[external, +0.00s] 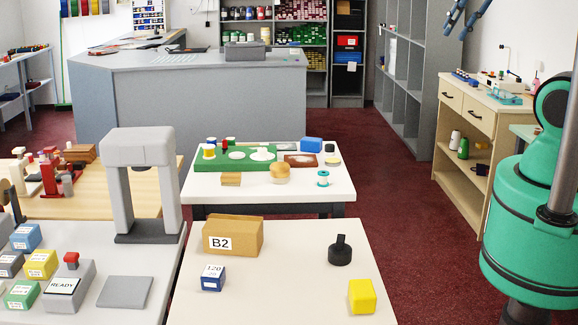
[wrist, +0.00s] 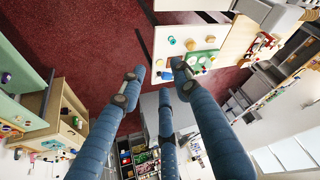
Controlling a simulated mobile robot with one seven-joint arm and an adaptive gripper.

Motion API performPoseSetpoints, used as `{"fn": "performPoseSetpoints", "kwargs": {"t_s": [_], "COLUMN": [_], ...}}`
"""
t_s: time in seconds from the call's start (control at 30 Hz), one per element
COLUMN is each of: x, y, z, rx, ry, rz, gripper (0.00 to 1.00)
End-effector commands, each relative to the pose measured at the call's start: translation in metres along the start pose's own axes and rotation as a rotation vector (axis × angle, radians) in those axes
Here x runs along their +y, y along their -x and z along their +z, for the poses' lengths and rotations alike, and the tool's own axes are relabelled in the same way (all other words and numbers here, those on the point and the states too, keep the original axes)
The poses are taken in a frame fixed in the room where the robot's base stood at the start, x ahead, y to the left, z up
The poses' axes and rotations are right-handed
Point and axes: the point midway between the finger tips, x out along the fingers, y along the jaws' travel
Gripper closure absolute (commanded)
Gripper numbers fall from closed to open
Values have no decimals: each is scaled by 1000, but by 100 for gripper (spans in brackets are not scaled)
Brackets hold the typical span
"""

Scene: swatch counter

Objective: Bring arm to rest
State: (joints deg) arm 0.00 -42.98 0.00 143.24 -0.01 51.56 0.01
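My gripper (wrist: 155,88) shows in the wrist view as long blue fingers with grey tips. The fingertips stand well apart, with nothing between them. In the external view, part of my gripper (external: 457,22) shows at the top right edge, raised high above the floor and away from the tables. The rest of it is cut off by the frame. My green arm is at the right edge of the external view.
A front table (external: 260,300) bears a B2 box (external: 233,236), a blue box (external: 213,278), a black knob-like piece (external: 340,250) and a yellow block (external: 361,296). A wooden cabinet (external: 468,130) and grey shelving (external: 408,80) stand at right. Red carpet (external: 385,190) lies clear between.

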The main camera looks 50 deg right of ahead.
Motion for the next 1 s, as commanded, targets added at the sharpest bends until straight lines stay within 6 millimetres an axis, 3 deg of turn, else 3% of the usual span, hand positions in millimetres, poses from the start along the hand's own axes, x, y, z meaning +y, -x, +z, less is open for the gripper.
{"fn": "performPoseSetpoints", "kwargs": {"t_s": [0.5,0.7,1.0], "x": [0,0,0], "y": [-74,-85,-84], "z": [40,46,45], "rx": [0,0,0], "ry": [0,0,0], "rz": [0,0,0], "gripper": [68,68,68]}}
